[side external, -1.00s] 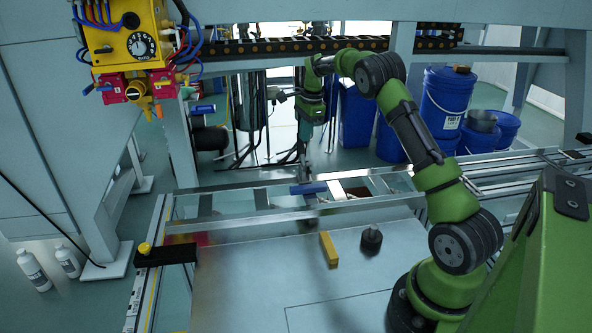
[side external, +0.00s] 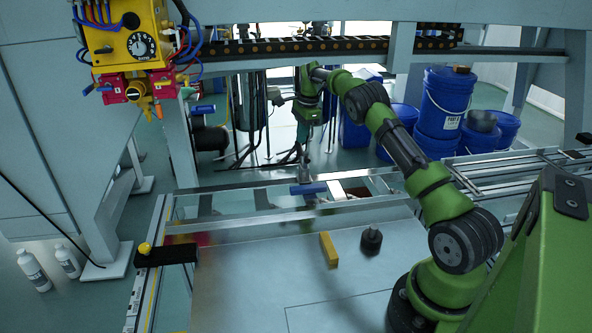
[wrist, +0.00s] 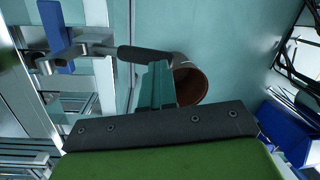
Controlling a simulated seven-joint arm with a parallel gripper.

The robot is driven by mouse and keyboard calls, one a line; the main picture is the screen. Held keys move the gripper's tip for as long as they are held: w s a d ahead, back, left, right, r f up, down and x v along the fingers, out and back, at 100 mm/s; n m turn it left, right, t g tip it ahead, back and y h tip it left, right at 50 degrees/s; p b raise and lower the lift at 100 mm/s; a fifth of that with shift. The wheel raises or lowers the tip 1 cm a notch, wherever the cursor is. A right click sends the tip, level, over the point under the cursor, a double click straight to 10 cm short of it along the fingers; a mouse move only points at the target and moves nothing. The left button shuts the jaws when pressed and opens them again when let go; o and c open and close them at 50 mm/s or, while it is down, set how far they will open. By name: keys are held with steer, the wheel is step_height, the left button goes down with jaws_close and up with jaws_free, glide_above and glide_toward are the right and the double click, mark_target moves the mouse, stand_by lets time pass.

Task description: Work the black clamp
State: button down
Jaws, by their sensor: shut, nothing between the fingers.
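A clamp with a black handle (wrist: 145,54) and a grey metal linkage (wrist: 85,48) shows in the wrist view, fixed at a metal rail. A blue block (wrist: 54,24) lies beside the linkage; it also shows on the rail in the side view (side external: 308,188). The handle extends right from the linkage, its free end just beyond my fingertips in the picture. My gripper (wrist: 156,82) is shut and empty, its teal fingers together. In the side view my gripper (side external: 306,172) is over the far rail, close to the blue block. I cannot tell whether it touches the handle.
A yellow block (side external: 328,249) and a dark round piece (side external: 371,240) stand on the metal tabletop (side external: 240,280). A black bracket with a yellow knob (side external: 145,248) sits at the left edge. Blue buckets (side external: 440,105) stand behind. A brown round container (wrist: 190,80) shows beyond my fingers.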

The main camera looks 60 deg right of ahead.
steer(key=shift+w+d+f, duration=0.1)
steer(key=shift+w+f, duration=0.1)
steer(key=shift+f, duration=0.2)
step_height(320, 180, up, 13)
steer(key=s, duration=0.2)
steer(key=s+a+r+n+t, duration=0.1)
steer(key=s+a+r+n, duration=0.1)
steer(key=s+a+n, duration=0.55)
steer(key=s+a+r+n+t, duration=0.25)
steer(key=a+n, duration=0.25)
steer(key=a, duration=0.6)
steer(key=s+a+n+t+y, duration=0.1)
steer(key=s+a+n, duration=0.6)
steer(key=s+a, duration=1)
steer(key=shift+a+f+t+y, duration=0.25)
steer(key=shift+f+t+y, duration=0.05)
steer(key=shift+t, duration=0.25)
